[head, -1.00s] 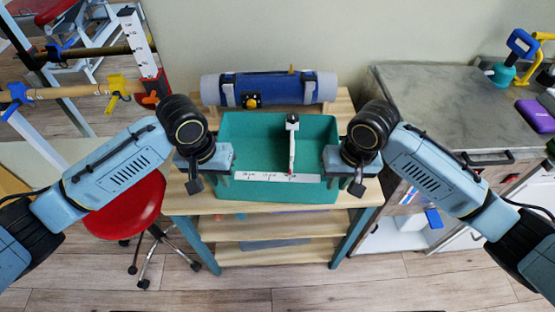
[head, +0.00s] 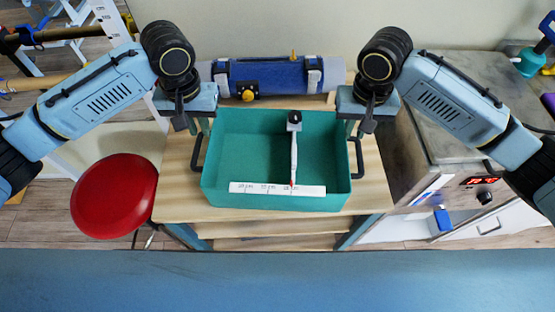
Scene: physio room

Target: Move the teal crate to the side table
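The teal crate (head: 222,180) sits upright on the wooden table (head: 375,195), which has lower shelves. The crate has a dark handle on its left side (head: 197,157) and one on its right side (head: 358,158). A white strip with markings and a thin white tool with a black end (head: 294,150) show in the crate. My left gripper (head: 201,126) is open above the back end of the left handle. My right gripper (head: 354,127) is open above the back end of the right handle. Both handles look free. The fingertips are partly hidden.
A blue roll (head: 275,75) with straps lies behind the crate. A red round stool (head: 115,195) stands at left. A grey-topped cabinet (head: 470,75) with a red display stands close at right. The table's front strip is bare.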

